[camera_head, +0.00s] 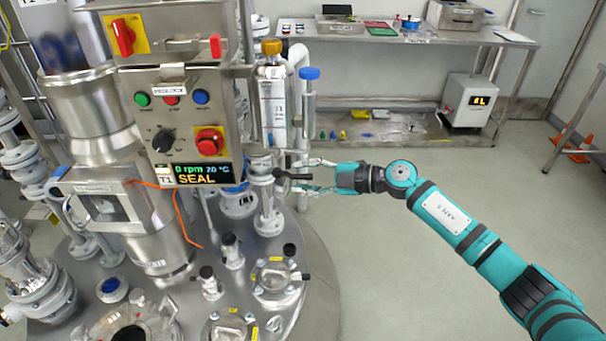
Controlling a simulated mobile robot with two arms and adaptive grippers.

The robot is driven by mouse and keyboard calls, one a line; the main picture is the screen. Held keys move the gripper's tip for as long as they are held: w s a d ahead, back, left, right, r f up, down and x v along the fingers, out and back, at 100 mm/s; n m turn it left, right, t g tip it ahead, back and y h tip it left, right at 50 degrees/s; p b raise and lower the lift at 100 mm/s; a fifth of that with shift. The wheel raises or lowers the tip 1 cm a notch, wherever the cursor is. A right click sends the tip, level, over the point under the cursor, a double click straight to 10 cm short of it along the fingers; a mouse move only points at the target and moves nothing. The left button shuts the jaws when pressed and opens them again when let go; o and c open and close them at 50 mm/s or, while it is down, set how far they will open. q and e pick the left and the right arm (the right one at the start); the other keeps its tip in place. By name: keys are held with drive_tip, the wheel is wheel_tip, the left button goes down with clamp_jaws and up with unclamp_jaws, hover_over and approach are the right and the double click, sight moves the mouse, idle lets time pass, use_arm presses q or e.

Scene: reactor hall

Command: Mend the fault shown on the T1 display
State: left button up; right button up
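The T1 display (203,174) on the control box reads "0 rpm 20 °C" and "SEAL". My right gripper (304,176) reaches in from the right beside the pipework. Its fingers look spread, one above and one below a black lever handle (292,175). I cannot tell whether they touch it. A sight-glass tube (272,112) with an orange cap rises above the lever, next to a blue-capped tube (309,100). My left gripper is not in view.
The reactor lid (190,300) carries several flanges and small black-topped valves. A metal bench (455,38) at the back holds trays and a box. The floor between bench and reactor is clear.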

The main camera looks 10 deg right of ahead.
drive_tip(key=shift+w+a+f, duration=0.1)
drive_tip(key=shift+w+a, duration=0.05)
drive_tip(key=shift+a, duration=0.05)
clamp_jaws()
idle(0.4)
